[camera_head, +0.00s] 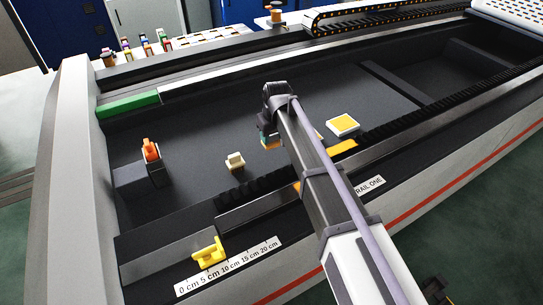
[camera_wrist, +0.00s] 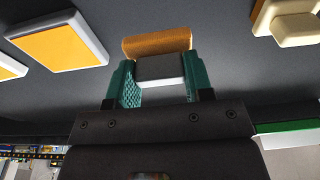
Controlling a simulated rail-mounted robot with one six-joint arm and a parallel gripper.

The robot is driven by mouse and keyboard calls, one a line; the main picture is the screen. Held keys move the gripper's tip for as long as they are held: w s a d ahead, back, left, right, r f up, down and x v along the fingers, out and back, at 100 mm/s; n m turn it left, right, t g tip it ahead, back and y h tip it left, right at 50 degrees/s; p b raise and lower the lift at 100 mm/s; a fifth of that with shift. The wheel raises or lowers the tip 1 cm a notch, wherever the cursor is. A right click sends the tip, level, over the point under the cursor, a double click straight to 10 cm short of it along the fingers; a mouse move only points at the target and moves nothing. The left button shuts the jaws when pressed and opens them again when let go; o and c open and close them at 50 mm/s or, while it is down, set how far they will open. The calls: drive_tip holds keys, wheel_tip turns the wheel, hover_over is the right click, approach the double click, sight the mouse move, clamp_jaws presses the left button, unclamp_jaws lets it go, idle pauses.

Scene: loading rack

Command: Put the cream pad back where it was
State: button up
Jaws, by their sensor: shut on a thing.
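My gripper (camera_head: 269,141) hangs over the dark bed, left of the yellow-topped white pad. In the wrist view its teal fingers (camera_wrist: 158,66) are shut on a piece with a pale grey block and a rounded orange-brown end (camera_wrist: 157,43). A cream piece (camera_head: 235,162) with a raised block on a flat base rests on the bed, left of my gripper and apart from it. It also shows at the top right of the wrist view (camera_wrist: 294,24), partly cut off. Of the held piece, only a little shows in the head view.
A yellow-topped white pad (camera_head: 343,124) lies on the bed right of my arm. An orange piece (camera_head: 151,150) stands on a dark block at left. A yellow piece (camera_head: 208,250) is by the ruler on the front rail. A green bar (camera_head: 128,105) lies along the back edge.

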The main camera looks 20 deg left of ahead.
sight(273, 141)
wheel_tip(273, 141, down, 5)
drive_tip(key=b, duration=0.3)
drive_tip(key=shift+r+b, duration=0.1)
drive_tip(key=shift+b, duration=0.2)
drive_tip(key=shift+r, duration=0.25)
drive_tip(key=shift+f, duration=0.15)
drive_tip(key=o, duration=0.9)
drive_tip(key=shift+c, duration=0.2)
wheel_tip(273, 141, up, 12)
drive_tip(key=s+d+p, duration=0.1)
drive_tip(key=p, duration=1.1)
drive_tip(key=shift+d, duration=0.15)
drive_tip(key=shift+s+d, duration=0.1)
